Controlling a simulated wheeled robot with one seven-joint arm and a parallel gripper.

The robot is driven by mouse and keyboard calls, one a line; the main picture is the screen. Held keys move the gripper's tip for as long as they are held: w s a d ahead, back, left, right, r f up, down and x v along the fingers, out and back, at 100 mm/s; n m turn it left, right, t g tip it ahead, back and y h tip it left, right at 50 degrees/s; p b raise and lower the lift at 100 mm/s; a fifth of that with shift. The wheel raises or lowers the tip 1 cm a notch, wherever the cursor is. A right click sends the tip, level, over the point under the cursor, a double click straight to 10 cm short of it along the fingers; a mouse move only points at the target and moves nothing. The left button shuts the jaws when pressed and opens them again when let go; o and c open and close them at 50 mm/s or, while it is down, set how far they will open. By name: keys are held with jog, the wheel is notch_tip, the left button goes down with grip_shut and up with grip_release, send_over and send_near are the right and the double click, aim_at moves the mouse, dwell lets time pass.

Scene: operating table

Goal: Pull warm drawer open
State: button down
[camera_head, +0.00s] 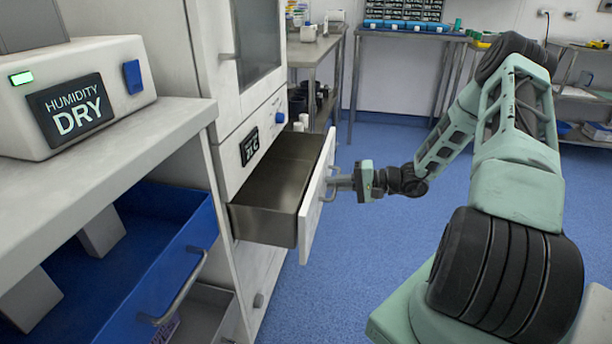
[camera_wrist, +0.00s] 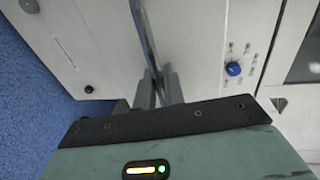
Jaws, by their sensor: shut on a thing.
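The warm drawer (camera_head: 270,216) is a dark metal box with a white front panel (camera_head: 318,196). It stands well out from the white cabinet, and its inside looks empty. My gripper (camera_head: 334,184) is at the outer side of the front panel, shut on the drawer's metal handle (camera_head: 332,169). In the wrist view my gripper's fingers (camera_wrist: 160,88) close around the handle bar (camera_wrist: 143,28), which runs up from them. The exact contact between fingers and bar is partly hidden.
A small dark display (camera_head: 249,147) and a blue knob (camera_head: 279,117) are on the cabinet above the drawer. At left, a blue drawer (camera_head: 130,265) hangs open under a counter with a humidity box (camera_head: 80,95) reading DRY. Blue floor (camera_head: 360,270) is clear in front.

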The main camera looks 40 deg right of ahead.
jog(key=f+p+v, duration=0.1)
jog(key=f+v, duration=0.1)
jog(key=v, duration=0.8)
jog(key=shift+s+d, duration=0.2)
jog(key=c, duration=1.9)
grip_release()
jog(key=shift+f, duration=0.1)
jog(key=p+v, duration=0.2)
jog(key=v, duration=1.5)
jog(key=shift+s+d+f+p, duration=0.1)
jog(key=shift+s+p, duration=0.15)
jog(key=shift+p, duration=0.05)
